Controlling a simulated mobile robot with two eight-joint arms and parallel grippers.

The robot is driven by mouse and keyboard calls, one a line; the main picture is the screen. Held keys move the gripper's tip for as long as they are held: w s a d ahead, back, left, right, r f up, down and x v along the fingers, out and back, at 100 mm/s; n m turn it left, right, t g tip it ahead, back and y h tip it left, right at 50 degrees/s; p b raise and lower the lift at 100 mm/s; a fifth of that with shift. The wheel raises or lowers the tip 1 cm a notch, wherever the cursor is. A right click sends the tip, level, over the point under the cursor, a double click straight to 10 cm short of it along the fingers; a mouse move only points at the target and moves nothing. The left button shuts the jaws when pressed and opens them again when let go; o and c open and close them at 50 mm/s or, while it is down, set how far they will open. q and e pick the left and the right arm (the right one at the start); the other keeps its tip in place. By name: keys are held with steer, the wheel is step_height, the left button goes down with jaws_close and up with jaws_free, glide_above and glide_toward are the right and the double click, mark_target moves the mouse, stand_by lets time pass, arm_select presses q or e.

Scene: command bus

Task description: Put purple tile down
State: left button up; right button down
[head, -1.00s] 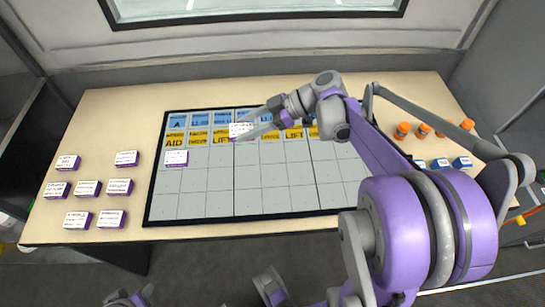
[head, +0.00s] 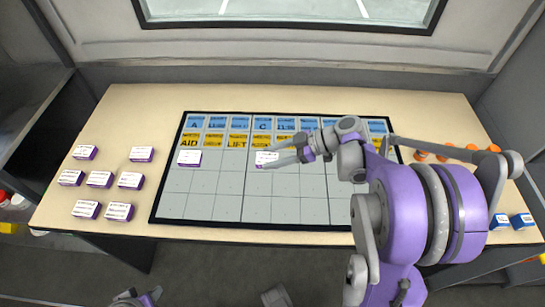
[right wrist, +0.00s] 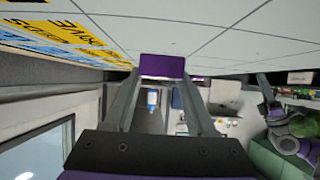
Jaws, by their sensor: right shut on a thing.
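My right gripper (head: 275,158) is shut on a purple tile (head: 265,155) with a white label face. It holds the tile over the grey gridded board (head: 290,207), just below the yellow row. In the right wrist view the tile's purple side (right wrist: 162,66) sits between the fingertips (right wrist: 162,78), close to the board surface (right wrist: 215,30). I cannot tell whether the tile touches the board. Another purple tile (head: 189,158) lies on the board to the left, below the yellow AID tile (head: 189,141). My left gripper is not clearly in view.
Several purple tiles (head: 99,180) lie on the table (head: 165,107) left of the board. Orange-capped items (head: 445,149) and blue boxes (head: 521,221) are at the right. Blue tiles (head: 195,123) fill the board's top row. The lower board squares are bare.

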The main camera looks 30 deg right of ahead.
steer(key=shift+f, duration=0.15)
steer(key=shift+f, duration=0.1)
steer(key=shift+c, duration=1.1)
jaws_free()
steer(key=shift+d+r, duration=0.1)
steer(key=shift+r, duration=0.15)
steer(key=p+v, duration=0.1)
steer(key=v, duration=1.1)
steer(key=shift+s+f, duration=0.1)
steer(key=shift+f, duration=0.1)
